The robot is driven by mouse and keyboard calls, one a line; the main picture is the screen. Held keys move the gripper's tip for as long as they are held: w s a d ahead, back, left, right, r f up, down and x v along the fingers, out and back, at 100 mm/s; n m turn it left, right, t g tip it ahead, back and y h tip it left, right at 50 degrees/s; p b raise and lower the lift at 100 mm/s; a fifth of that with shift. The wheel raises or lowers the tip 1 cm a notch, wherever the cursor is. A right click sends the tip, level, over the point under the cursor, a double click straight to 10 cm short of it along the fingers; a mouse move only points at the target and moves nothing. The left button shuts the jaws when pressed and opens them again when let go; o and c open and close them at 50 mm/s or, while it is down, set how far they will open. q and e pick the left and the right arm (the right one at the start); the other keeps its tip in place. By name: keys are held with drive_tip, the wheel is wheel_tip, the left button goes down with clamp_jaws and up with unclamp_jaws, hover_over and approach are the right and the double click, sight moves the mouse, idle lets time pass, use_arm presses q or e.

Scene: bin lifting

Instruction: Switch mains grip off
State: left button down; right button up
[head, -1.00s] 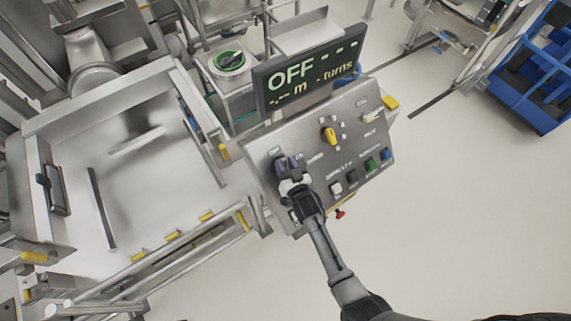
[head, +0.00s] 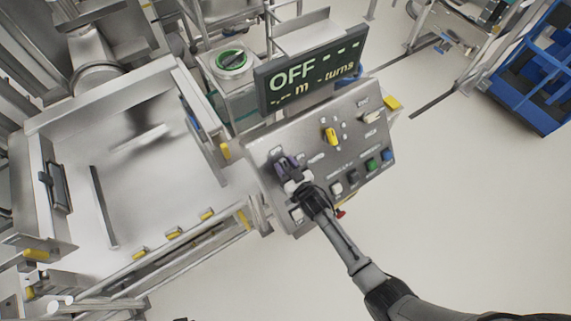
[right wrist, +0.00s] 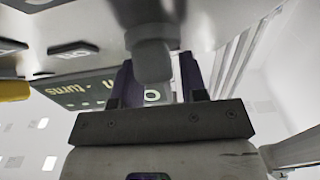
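The slanted grey control panel (head: 340,118) stands in the middle of the head view. Above it a dark display (head: 311,76) reads "OFF". My right gripper (head: 289,166) is at the panel's upper left, over the grip there, which it mostly hides in the head view. In the right wrist view a grey rounded grip (right wrist: 152,62) shows between the two dark purple fingers (right wrist: 158,82). The fingers stand apart, with a gap visible on the grip's right side. Contact on the left cannot be told. My left gripper is not in view.
A yellow knob (head: 331,136) and several coloured buttons sit to the right on the panel. A red knob (head: 341,213) is under its lower edge.

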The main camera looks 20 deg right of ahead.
drive_tip(key=shift+o, duration=0.9)
drive_tip(key=b+v, duration=0.2)
drive_tip(key=v, duration=1.1)
drive_tip(key=shift+s, duration=0.4)
drive_tip(key=shift+d, duration=0.15)
